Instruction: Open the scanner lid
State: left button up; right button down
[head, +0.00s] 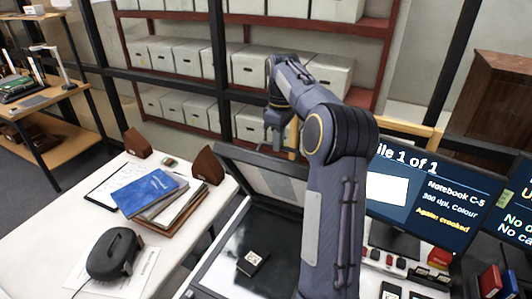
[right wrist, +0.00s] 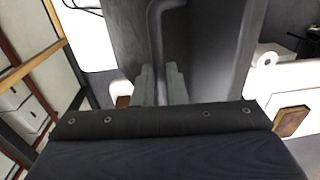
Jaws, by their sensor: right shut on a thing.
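The scanner (head: 222,242) stands on the white table, its dark glass bed uncovered. A small dark book with a pale label (head: 251,262) lies on the glass. The scanner lid (head: 262,180) is raised and tilted up at the back, its pale underside facing me. My right gripper (head: 279,134) is at the lid's upper edge. In the right wrist view, my right gripper (right wrist: 158,86) is shut on the dark curved lid handle (right wrist: 155,38). My arm hides the lid's right part. My left gripper is not in view.
Blue and brown books (head: 150,192), brown wedges (head: 207,165) and a black device (head: 114,253) are on the white table at left. A monitor (head: 432,198) and small coloured blocks stand at right. Shelves of boxes (head: 250,66) are behind.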

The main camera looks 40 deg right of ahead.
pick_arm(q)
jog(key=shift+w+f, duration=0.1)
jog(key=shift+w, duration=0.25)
pick_arm(e)
jog(key=shift+w+d+f, duration=0.1)
jog(key=shift+d+f, duration=0.1)
jog(key=shift+d, duration=0.35)
jog(key=shift+w+d+f, duration=0.1)
jog(key=shift+d+f, duration=0.1)
jog(key=shift+d, duration=0.35)
jog(key=c, duration=1.8)
grip_release()
jog(key=o, duration=0.3)
jog(key=shift+w+d+f, duration=0.15)
jog(key=shift+w+d, duration=0.1)
jog(key=shift+d, duration=0.15)
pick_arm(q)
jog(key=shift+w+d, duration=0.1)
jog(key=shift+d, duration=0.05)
pick_arm(e)
notch_tip(320, 180, up, 8)
jog(key=shift+r, duration=0.15)
jog(key=shift+a, duration=0.1)
